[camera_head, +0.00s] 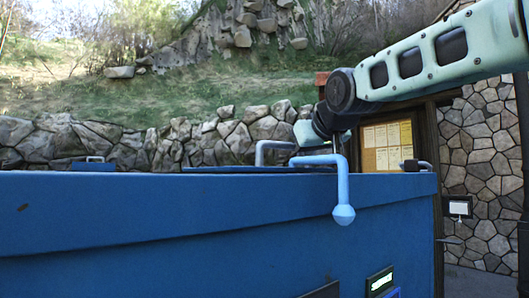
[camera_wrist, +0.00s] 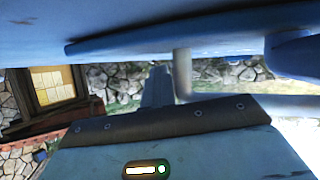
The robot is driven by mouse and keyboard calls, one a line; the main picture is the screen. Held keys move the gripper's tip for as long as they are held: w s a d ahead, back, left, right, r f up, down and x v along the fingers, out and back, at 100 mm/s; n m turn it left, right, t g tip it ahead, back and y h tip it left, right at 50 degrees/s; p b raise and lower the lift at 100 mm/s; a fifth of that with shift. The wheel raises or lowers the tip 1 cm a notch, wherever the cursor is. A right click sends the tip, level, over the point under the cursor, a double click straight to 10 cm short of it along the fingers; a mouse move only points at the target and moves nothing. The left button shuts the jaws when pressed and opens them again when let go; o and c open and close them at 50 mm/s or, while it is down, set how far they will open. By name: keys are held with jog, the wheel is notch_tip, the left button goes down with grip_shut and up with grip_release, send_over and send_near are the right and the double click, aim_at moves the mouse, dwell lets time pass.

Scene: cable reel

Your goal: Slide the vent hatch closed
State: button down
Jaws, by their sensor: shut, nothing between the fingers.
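The vent hatch appears to be the low blue panel (camera_head: 225,169) on top of the big blue cabinet (camera_head: 130,225), with a grey bar handle (camera_head: 272,145) standing on it. In the wrist view, a blue slab (camera_wrist: 120,42) and the grey handle (camera_wrist: 183,75) show close to my gripper. My gripper (camera_head: 337,148) is shut and empty just above the cabinet top, right of the grey handle. Its thin fingers (camera_wrist: 157,88) point toward the handle post in the wrist view; contact cannot be told. How far the hatch is open is hidden by the low viewing angle.
A light blue crank with a knob (camera_head: 343,214) hangs over the cabinet front, close before my gripper. Small handles stand at the top's left (camera_head: 95,160) and right (camera_head: 417,165). Stone walls and a notice board (camera_head: 387,147) lie behind. Air above the cabinet's left is free.

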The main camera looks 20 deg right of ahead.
aim_at(275, 145)
jog(key=shift+s+a+b, duration=0.35)
jog(key=shift+s+a, duration=0.2)
jog(key=shift+a, duration=0.95)
jog(key=shift+s+a+b, duration=0.35)
jog(key=shift+s+a, duration=0.2)
jog(key=shift+a, duration=1)
jog(key=shift+s+a+b, duration=0.35)
jog(key=shift+s+a, duration=0.2)
jog(key=shift+a, duration=0.95)
jog(key=shift+w+d+r+p, duration=0.2)
jog(key=shift+d+r+p, duration=0.35)
jog(key=shift+r, duration=0.2)
jog(key=shift+w+d+r+p, duration=0.15)
jog(key=shift+d+r+p, duration=0.3)
jog(key=shift+r, duration=0.3)
